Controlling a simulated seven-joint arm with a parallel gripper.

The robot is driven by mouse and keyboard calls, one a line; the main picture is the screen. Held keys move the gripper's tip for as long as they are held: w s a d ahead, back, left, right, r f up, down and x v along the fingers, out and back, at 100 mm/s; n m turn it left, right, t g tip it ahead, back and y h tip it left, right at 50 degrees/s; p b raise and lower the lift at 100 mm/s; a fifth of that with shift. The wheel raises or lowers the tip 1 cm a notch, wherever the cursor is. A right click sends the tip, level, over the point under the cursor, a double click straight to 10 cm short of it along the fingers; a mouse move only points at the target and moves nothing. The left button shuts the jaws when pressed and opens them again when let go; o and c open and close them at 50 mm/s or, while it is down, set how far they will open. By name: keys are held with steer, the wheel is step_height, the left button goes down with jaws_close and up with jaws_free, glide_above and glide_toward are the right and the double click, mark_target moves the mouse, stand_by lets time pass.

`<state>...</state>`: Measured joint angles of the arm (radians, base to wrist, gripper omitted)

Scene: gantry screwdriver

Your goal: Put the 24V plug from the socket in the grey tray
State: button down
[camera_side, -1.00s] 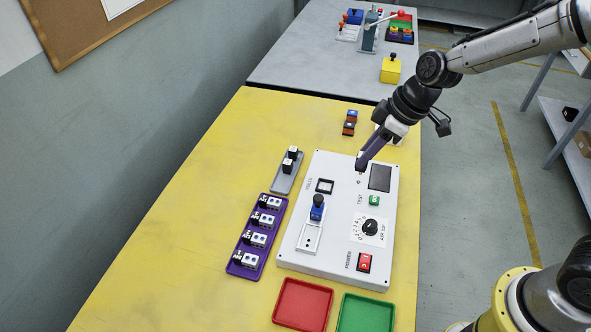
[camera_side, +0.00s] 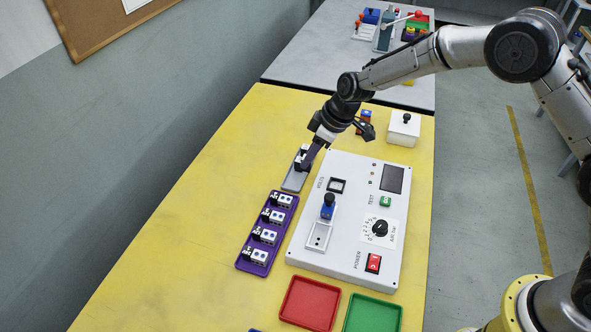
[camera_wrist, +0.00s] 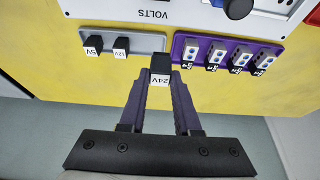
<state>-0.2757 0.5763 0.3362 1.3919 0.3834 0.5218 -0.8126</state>
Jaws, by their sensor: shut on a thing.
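My gripper (camera_side: 307,158) is shut on the black 24V plug (camera_wrist: 161,66), with its white label facing the wrist camera. The plug is at the end of the grey tray (camera_side: 291,185) nearest the purple tray in the wrist view. I cannot tell whether it touches the tray floor. The grey tray also shows in the wrist view (camera_wrist: 146,42), holding a 5V plug (camera_wrist: 94,46) and a 12V plug (camera_wrist: 121,47). In the side view my fingers partly hide the tray's plugs. The VOLTS socket (camera_side: 337,186) on the white panel looks empty.
A purple tray (camera_side: 243,265) with several labelled blocks lies close by the grey tray. Red (camera_side: 309,304) and green (camera_side: 372,316) trays are in front. Bare yellow table lies left.

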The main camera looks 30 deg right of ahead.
steer(key=w+f, duration=0.1)
steer(key=f, duration=0.1)
steer(key=w+a+f, duration=0.1)
steer(key=w+f, duration=0.2)
steer(key=f, duration=0.1)
steer(key=shift+w+a, duration=0.3)
steer(key=shift+f, duration=1.45)
steer(key=shift+f, duration=0.15)
steer(key=c, duration=0.6)
jaws_free()
steer(key=v, duration=1.2)
